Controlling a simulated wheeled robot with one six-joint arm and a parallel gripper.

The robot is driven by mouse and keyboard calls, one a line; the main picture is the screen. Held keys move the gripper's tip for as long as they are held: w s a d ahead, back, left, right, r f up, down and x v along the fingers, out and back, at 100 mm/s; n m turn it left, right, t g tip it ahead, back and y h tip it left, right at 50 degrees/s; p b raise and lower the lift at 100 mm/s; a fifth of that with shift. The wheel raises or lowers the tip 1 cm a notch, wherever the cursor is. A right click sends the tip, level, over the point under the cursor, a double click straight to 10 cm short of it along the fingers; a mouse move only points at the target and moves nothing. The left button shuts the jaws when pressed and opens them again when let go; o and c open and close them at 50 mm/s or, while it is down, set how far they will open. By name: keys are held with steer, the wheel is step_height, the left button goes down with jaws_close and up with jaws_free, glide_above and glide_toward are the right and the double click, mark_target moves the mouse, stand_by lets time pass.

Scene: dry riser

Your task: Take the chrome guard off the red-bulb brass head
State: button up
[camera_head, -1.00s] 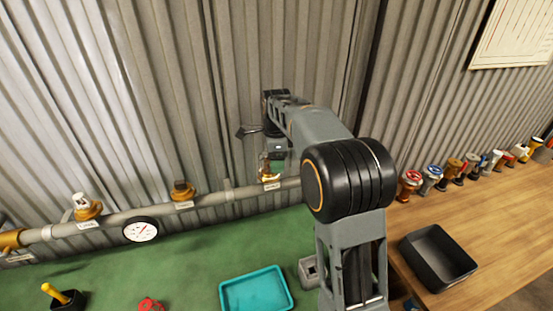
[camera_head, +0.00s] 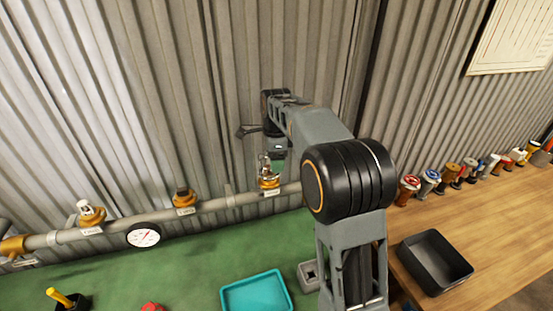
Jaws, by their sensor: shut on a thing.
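Three brass heads stand on the grey pipe along the wall. The right head (camera_head: 268,183) is directly under my gripper (camera_head: 265,160). A small silvery piece, the chrome guard (camera_head: 266,170), shows between my fingertips and the brass base. My gripper is shut on it, low over the head. I cannot tell whether the guard still touches the head, and no red bulb can be made out there. The middle head (camera_head: 184,199) has a dark brown top. The left head (camera_head: 90,213) has a pale, silvery top.
A round gauge (camera_head: 143,236) hangs at the pipe. A teal tray (camera_head: 256,292) lies empty on the green bench (camera_head: 190,262), with a grey block (camera_head: 309,274) beside it. A black bin (camera_head: 435,262) and a row of several fittings (camera_head: 432,178) are on the wooden table at right.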

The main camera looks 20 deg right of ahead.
steer(key=shift+r+p, duration=0.95)
steer(key=shift+r, duration=1.8)
steer(key=shift+r, duration=0.25)
steer(key=shift+r, duration=1.9)
